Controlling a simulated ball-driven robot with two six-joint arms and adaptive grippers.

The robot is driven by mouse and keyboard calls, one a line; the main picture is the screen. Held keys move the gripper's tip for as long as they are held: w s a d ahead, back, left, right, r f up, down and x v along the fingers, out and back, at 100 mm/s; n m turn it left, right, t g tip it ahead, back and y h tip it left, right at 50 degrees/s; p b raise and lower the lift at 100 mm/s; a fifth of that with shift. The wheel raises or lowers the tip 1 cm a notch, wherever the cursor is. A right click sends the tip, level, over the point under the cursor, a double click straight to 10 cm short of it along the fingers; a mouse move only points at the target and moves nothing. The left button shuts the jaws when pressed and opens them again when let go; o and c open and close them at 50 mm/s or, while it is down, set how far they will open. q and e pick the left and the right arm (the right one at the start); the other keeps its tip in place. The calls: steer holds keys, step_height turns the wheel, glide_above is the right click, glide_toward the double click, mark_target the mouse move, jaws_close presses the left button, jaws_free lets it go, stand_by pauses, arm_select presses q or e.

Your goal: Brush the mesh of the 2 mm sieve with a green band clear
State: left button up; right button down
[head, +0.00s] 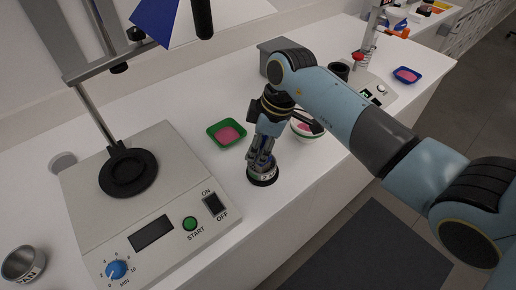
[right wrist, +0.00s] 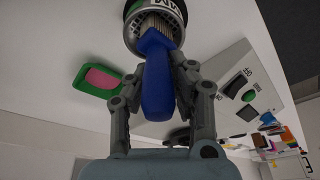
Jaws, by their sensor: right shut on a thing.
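My right gripper (head: 262,158) is shut on the blue handle of a brush (right wrist: 157,85) and points down at the counter. In the right wrist view its fingers (right wrist: 160,75) close on both sides of the handle, and the pale bristles are at the sieve. The small round sieve (head: 263,177) stands on the counter under the gripper, with a dark lower rim and a pale label. It also shows at the top of the right wrist view (right wrist: 176,32), cut off by the edge, with "MM" lettering. The gripper and brush hide most of its mesh. My left gripper is not in view.
A shaker (head: 180,245) with knob and buttons stands at left. A metal pan (head: 22,264) sits at lower left. A green tray (head: 213,128) with pink powder lies behind the sieve. A bowl (head: 302,136) is beside my right arm. A blue tray (head: 407,69) lies at far right.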

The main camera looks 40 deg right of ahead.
steer(key=shift+r, duration=4.25)
